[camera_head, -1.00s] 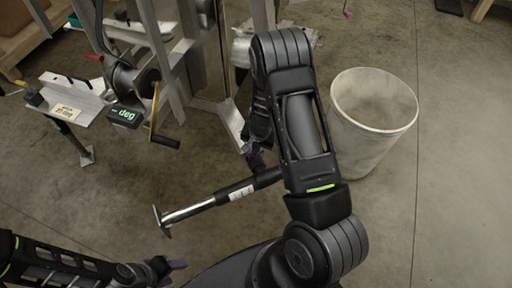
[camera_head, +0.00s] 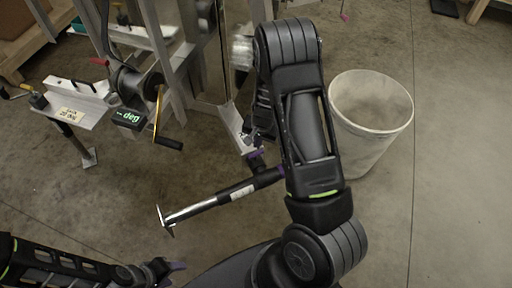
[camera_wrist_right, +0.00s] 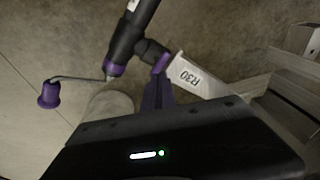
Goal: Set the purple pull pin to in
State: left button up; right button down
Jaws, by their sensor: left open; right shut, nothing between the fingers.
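A black swivel jack (camera_head: 240,190) lies sideways with its silver foot to the left; it also shows in the right wrist view (camera_wrist_right: 132,35). My left gripper (camera_head: 176,272) is open and empty at the lower left.
A crank with a purple knob (camera_wrist_right: 48,96) sticks out from the jack's end. A pale bin (camera_head: 371,115) stands right of my right arm. A winch with a yellow-and-black handle (camera_head: 160,120) and the aluminium frame (camera_head: 184,80) stand behind.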

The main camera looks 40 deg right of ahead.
jog(key=v, duration=0.6)
jog(key=shift+r+p, duration=0.25)
jog(key=shift+p, duration=0.2)
jog(key=shift+d, duration=0.1)
jog(key=s+a+f+n+y, duration=0.1)
jog(key=s+a+f+n, duration=0.25)
jog(key=a, duration=0.45)
jog(key=s+a+f+n, duration=0.3)
jog(key=a+f, duration=0.2)
jog(key=a, duration=0.2)
jog(key=s+a+f+n+g+y, duration=0.1)
jog(key=s+a+f+n+y, duration=0.1)
jog(key=s+a, duration=1)
jog(key=a+y, duration=0.1)
jog(key=a, duration=0.2)
jog(key=shift+s+a+n+g+y, duration=0.2)
jog(key=shift+a+n+g+y, duration=0.1)
jog(key=shift+n+g, duration=0.1)
jog(key=shift+d, duration=0.1)
